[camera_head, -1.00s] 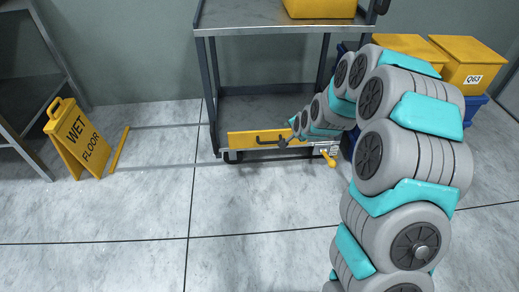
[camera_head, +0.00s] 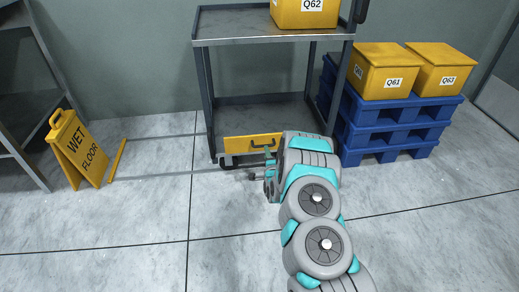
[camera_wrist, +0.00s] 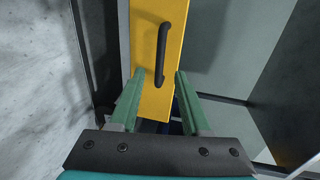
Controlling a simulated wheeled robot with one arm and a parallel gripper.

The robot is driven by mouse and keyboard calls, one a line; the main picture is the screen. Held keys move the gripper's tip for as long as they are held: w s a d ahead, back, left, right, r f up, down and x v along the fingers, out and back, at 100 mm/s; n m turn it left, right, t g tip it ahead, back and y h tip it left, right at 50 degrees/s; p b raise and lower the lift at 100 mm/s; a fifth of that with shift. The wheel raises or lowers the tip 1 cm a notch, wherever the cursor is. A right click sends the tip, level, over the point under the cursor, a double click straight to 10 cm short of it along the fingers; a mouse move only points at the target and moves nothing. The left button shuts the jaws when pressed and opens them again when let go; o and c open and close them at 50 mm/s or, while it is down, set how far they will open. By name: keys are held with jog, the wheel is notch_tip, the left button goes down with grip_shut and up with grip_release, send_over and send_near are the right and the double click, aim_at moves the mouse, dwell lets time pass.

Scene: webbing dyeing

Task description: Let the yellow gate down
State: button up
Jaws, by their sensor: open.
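The yellow gate (camera_head: 240,149) is a flat yellow panel with a black bar handle, standing along the low front of the grey cart. My arm hides its right part in the head view. In the wrist view the gate (camera_wrist: 174,85) runs up the picture, with its black handle (camera_wrist: 163,55) lengthwise on it. My gripper (camera_wrist: 159,76) is open, its two green fingers pointing toward the handle's near end. Nothing is held between them. I cannot tell whether a finger touches the gate. In the head view the fingers are mostly hidden by my arm.
The grey cart (camera_head: 270,41) carries a yellow box labelled Q62 (camera_head: 302,12). Blue pallets (camera_head: 398,133) with two yellow boxes stand right of it. A yellow wet floor sign (camera_head: 77,150) and a yellow floor bar (camera_head: 118,160) are left. The front floor is clear.

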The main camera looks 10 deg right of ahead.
jog(key=shift+x, duration=3.9)
grip_shut()
